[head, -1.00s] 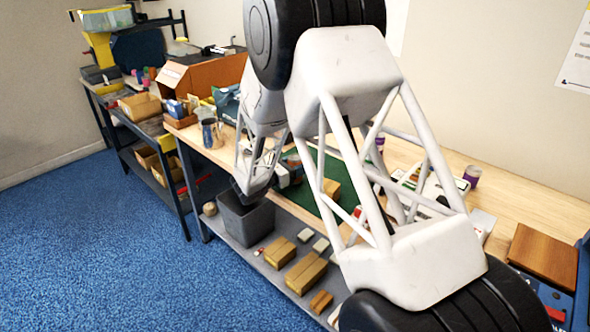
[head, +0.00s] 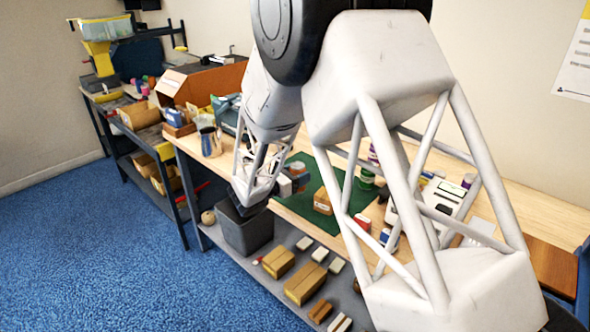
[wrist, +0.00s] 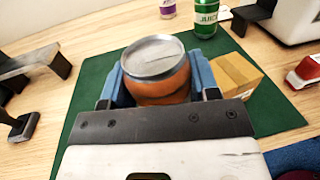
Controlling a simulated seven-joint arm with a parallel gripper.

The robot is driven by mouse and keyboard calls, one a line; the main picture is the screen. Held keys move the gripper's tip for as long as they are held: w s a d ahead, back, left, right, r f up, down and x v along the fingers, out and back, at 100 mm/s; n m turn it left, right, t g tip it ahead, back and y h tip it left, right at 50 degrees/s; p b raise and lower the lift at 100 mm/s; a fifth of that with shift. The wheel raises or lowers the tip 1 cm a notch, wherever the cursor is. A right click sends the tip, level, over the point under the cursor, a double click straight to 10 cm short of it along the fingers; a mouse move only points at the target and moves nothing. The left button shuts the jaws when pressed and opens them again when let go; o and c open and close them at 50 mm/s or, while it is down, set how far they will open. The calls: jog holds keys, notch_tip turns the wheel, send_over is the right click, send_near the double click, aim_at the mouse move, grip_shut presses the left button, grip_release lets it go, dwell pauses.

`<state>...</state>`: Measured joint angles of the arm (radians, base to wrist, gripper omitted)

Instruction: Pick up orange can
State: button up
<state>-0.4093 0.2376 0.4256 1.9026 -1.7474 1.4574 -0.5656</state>
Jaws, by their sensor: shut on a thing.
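The orange can (wrist: 166,86), with a silver lid, stands between the two blue finger pads of my gripper (wrist: 159,78) in the wrist view. My gripper is shut on it, one pad against each side. The can's lower part is hidden behind the gripper's body. The green mat (wrist: 92,105) lies beneath; I cannot tell whether the can touches it. In the head view the can (head: 298,168) shows small and partly covered beside my arm, above the mat (head: 335,220).
A cardboard box (wrist: 238,74) sits on the mat just right of the can. A green juice can (wrist: 207,17) and a purple-and-white container (wrist: 167,8) stand behind. A red-and-white item (wrist: 304,73) lies at right. A grey bin (head: 246,232) is below the table's front.

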jog(key=s+d+r, duration=0.1)
jog(key=s, duration=0.9)
jog(key=shift+d, duration=0.35)
